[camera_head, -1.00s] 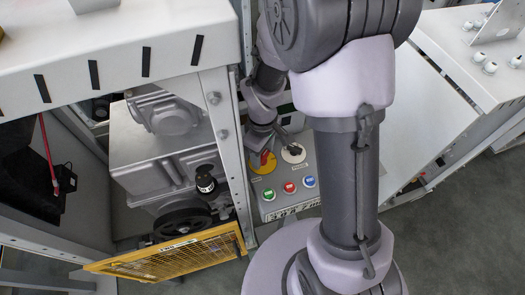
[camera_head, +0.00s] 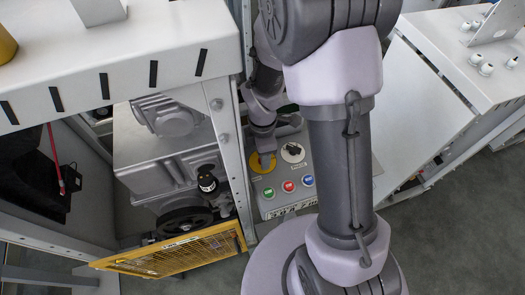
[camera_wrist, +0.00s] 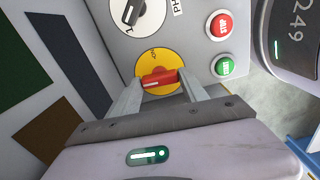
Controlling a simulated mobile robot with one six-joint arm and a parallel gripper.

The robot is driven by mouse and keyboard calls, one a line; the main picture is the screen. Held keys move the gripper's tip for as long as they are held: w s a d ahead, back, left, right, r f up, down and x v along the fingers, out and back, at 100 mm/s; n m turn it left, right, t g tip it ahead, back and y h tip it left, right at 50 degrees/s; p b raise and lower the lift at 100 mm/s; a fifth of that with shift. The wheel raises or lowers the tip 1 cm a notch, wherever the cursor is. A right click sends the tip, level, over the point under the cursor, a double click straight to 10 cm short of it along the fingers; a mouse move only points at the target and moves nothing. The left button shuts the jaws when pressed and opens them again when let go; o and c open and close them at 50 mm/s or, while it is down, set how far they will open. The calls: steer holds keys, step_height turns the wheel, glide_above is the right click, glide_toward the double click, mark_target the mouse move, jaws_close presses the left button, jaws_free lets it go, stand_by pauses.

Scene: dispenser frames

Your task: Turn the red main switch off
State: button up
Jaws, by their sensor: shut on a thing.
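The red main switch (camera_wrist: 160,79) is a red handle on a round yellow plate, which also shows in the head view (camera_head: 256,167). In the wrist view the handle lies crosswise between the two fingers of my gripper (camera_wrist: 160,83). The fingers are shut on the handle at its two ends. In the head view my gripper (camera_head: 265,160) is over the yellow plate and hides most of the red handle. The switch is on a grey control panel (camera_head: 275,208). The lettering on the yellow plate is too small to read surely.
A black selector on a white disc (camera_head: 293,152) is beside the main switch. Red, green and blue buttons sit in a row close by, including a red one (camera_head: 289,186). A metal frame post (camera_head: 229,140) and a yellow grille (camera_head: 170,257) stand left of the panel.

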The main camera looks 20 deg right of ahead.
steer(key=shift+n, duration=0.5)
steer(key=o, duration=1.4)
step_height(320, 180, up, 18)
steer(key=p, duration=0.4)
steer(key=shift+f, duration=0.25)
